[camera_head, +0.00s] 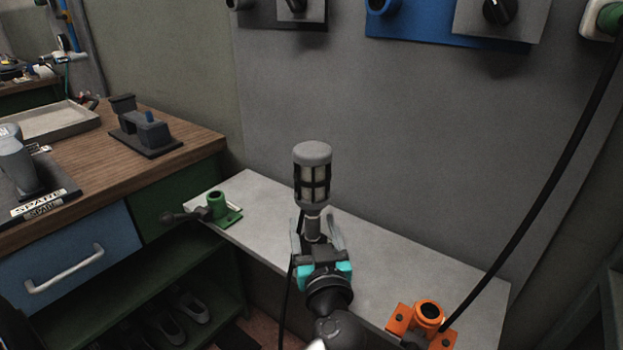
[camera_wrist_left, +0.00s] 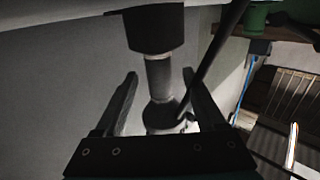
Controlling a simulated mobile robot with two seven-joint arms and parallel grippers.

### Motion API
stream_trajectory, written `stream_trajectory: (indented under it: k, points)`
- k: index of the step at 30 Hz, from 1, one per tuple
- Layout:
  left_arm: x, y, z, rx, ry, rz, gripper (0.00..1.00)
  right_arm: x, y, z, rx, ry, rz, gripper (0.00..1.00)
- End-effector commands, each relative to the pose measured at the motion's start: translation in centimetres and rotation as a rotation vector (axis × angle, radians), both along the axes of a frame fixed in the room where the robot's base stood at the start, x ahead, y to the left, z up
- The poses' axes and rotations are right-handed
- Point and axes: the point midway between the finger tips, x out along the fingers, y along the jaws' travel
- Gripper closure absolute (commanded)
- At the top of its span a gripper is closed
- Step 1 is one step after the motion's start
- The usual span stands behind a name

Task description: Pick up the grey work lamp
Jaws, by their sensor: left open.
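The grey work lamp (camera_head: 313,172) is upright, with a grey cap, a dark cage around a pale tube and a thin neck below. My left gripper (camera_head: 316,226) is open at the lamp's neck, with one finger on each side. A black cable runs down beside the lamp. The lamp's lower end is hidden by my gripper in the head view. My right gripper is not in view.
A pale grey bench top (camera_head: 400,268) lies under the lamp. A green holder (camera_head: 217,208) stands at its left end and an orange holder (camera_head: 427,315) at its right front. A grey panel (camera_head: 420,130) rises behind. A wooden workbench (camera_head: 190,130) is at the left.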

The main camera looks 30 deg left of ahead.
Motion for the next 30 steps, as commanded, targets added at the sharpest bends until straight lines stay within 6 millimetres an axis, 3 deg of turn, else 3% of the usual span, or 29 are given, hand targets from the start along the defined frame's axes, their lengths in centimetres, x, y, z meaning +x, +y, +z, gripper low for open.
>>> stream_trajectory:
  k: [2,21,30]
  points:
    - [0.01,0.01,0.00,0.000,0.000,0.000,0.28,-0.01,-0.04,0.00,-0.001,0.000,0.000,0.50]
    - [0.04,0.02,0.04,0.001,-0.001,0.000,1.00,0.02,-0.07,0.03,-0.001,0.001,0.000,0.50]
    - [0.07,0.04,0.20,0.002,-0.004,0.000,1.00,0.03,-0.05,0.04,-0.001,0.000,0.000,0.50]
